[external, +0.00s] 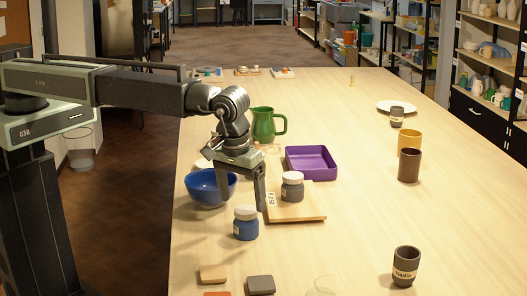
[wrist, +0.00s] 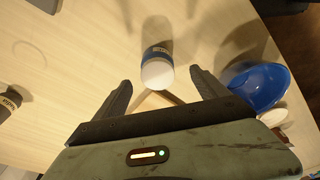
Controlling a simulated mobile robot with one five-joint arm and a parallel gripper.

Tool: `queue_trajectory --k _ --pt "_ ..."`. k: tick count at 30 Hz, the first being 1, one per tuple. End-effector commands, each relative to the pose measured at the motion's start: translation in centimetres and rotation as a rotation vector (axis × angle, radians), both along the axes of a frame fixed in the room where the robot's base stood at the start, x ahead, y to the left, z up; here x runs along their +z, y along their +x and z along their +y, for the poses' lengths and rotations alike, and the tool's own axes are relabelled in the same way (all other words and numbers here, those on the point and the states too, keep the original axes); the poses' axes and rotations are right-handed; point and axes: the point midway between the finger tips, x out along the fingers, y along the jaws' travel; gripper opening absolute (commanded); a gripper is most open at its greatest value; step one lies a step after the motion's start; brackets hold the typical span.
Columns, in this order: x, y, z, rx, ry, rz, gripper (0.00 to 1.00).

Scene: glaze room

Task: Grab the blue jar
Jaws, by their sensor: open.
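The blue jar (external: 246,229) has a white lid and stands upright on the table, in front of the blue bowl and the wooden board. In the wrist view the blue jar (wrist: 157,54) lies just past the fingertips, roughly centred between them. My gripper (external: 242,198) is open and empty, pointing down just behind the jar in the external view. In the wrist view my gripper (wrist: 161,78) has its two fingers spread wide apart, with nothing between their tips. A similar dark grey jar (external: 292,190) with a pale lid stands on the board.
The blue bowl (external: 208,190) is close on the left of my gripper. The wooden board (external: 300,211) is close on its right. A green pitcher (external: 265,125) and purple tray (external: 312,166) stand behind. Small tiles (external: 261,285) lie in front.

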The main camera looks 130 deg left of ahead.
Motion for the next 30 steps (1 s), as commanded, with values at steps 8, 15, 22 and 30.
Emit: queue_trajectory --k 8,15,22,30 --pt "-2.4 0.0 0.3 -0.001 0.0 0.0 0.83" --pt "-5.1 0.3 0.8 -0.001 0.0 0.0 0.83" --pt "-7.6 0.3 1.4 -0.002 0.0 -0.001 0.83" --pt "-7.2 0.3 1.4 -0.002 0.0 -0.001 0.61"
